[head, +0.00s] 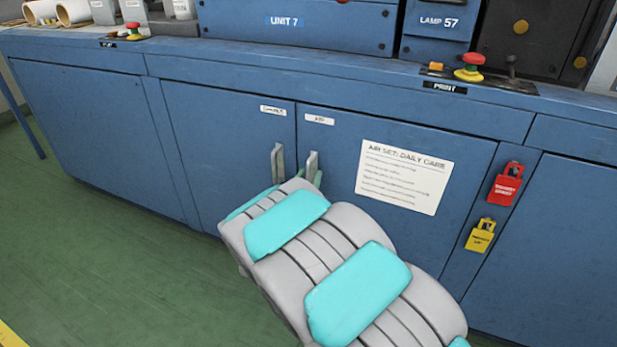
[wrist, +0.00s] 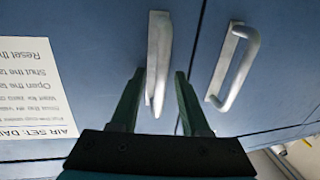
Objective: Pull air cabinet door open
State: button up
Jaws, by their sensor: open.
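The air cabinet door (head: 340,150) is a blue panel with a small label that seems to read AIR and a white "AIR SET: DAILY CARE" sheet (head: 405,178). It looks shut, flush with its neighbour. Its upright metal handle (head: 312,162) is near its left edge. In the wrist view, turned about upside down, this handle (wrist: 159,55) stands between the two green fingers of my gripper (wrist: 160,73). The fingers are open, with a visible gap on each side of the bar. In the head view my arm hides most of the gripper and the handle's lower part.
The neighbouring left door (head: 215,150) has a similar handle (wrist: 234,65), close beside my gripper's finger. Red (head: 506,183) and yellow (head: 480,235) lockout tags hang right of the air door. Controls line the ledge above. Green floor (head: 110,260) is clear at left.

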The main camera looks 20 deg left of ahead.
jog(key=shift+c, duration=0.2)
grip_shut()
dwell(1.1)
